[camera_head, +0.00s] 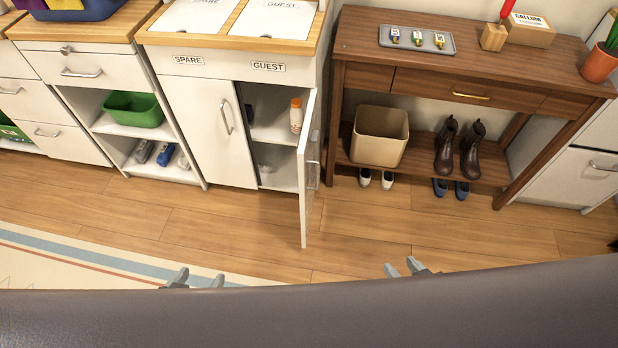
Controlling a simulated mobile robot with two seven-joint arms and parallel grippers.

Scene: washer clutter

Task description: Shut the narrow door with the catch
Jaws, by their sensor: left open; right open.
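The narrow door (307,190) stands swung out from the right side of the white cabinet, under the GUEST label (268,66). It is seen nearly edge-on, with its handle (314,175) on the right face. I cannot make out a catch. The wider door (208,130) to its left, under the SPARE label (188,60), is closed. A white bottle with an orange cap (296,115) stands on the shelf inside the opening. My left gripper (195,279) and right gripper (405,267) are open, low in the view, apart from the door; only their fingertips show.
A brown console table (395,78) stands to the right, with a beige bin (379,137), boots (458,148) and shoes below. A green tub (132,109) sits in the open shelves at left. The wooden floor (240,220) before the door is clear; a striped rug (70,257) lies at lower left.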

